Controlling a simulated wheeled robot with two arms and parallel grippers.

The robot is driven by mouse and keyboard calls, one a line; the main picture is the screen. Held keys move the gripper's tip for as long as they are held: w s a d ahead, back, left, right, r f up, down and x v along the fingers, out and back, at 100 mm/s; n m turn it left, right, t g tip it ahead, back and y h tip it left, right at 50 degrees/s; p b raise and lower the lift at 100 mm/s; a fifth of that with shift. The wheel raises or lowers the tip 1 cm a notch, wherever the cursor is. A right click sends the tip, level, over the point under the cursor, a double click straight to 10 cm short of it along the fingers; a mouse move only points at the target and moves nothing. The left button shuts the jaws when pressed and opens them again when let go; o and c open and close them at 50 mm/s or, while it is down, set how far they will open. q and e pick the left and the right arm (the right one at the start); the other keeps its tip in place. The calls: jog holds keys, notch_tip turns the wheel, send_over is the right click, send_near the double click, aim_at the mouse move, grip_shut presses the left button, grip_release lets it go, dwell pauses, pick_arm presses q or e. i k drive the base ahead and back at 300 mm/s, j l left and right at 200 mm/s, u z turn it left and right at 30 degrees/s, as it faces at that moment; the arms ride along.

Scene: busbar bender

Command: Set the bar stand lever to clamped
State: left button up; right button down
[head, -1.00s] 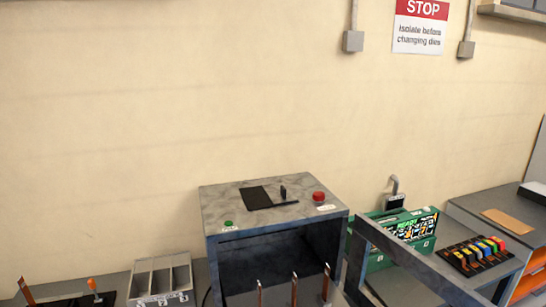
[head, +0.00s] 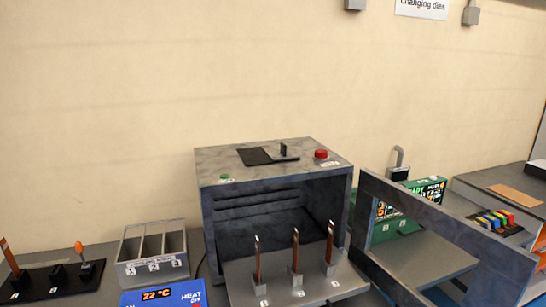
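A black bar stand (head: 42,284) lies on the bench at the far left in the head view. A lever with an orange knob (head: 79,247) stands up from its right part. A copper bar (head: 9,256) leans upright at its left end, partly cut off by the frame edge. I cannot tell from this view which setting the lever is at. Neither of my grippers is in view.
A grey three-slot bin (head: 152,268) stands right of the stand. A blue heater panel (head: 165,296) reads 22 °C. The grey machine box (head: 275,166) has copper bars (head: 295,250) on numbered posts before it. A grey frame (head: 440,222) stands to the right.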

aim_at(77, 245)
jog(key=u, duration=1.4)
